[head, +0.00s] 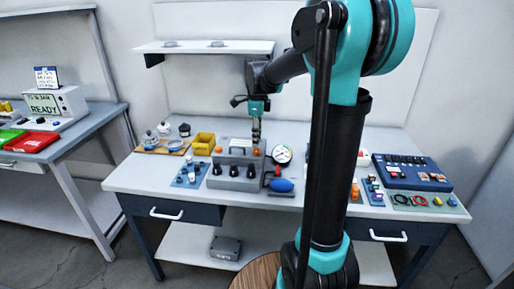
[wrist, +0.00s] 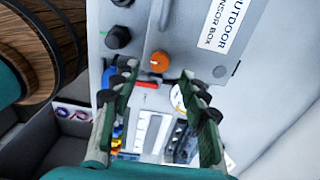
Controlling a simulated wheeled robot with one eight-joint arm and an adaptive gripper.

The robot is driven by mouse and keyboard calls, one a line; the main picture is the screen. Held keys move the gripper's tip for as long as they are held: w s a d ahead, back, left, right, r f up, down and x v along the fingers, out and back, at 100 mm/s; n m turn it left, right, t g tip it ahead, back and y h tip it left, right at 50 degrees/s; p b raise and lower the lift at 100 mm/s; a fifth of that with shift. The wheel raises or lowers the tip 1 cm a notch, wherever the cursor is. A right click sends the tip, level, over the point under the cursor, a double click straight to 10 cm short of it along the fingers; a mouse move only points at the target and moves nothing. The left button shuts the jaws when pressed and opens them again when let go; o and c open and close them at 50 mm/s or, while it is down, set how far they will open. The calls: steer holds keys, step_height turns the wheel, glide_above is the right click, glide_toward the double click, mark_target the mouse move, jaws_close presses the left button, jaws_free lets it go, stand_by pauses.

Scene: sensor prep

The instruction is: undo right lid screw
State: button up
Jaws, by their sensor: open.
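The grey sensor box (head: 237,172) stands upright on the workbench, with a handle on top and black knobs on its front. An orange screw head (head: 257,152) sits at its upper right, and another orange one (head: 218,149) at its upper left. My gripper (head: 256,140) points down just above the right orange screw. In the wrist view, the open fingers (wrist: 163,85) frame an orange screw (wrist: 160,61) on the grey lid (wrist: 185,30), which carries an "OUTDOOR SENSOR BOX" label. Nothing is held between the fingers. Whether a fingertip touches the lid cannot be told.
A round gauge (head: 282,153) and a blue bulb (head: 281,185) stand close at the box's right. A yellow bin (head: 203,143) is behind left, and a blue mat (head: 190,172) lies left. A dark blue case (head: 412,172) lies far right. My arm hides part of the bench.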

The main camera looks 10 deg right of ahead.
mark_target(257, 150)
steer(key=shift+f, duration=2.3)
jaws_close()
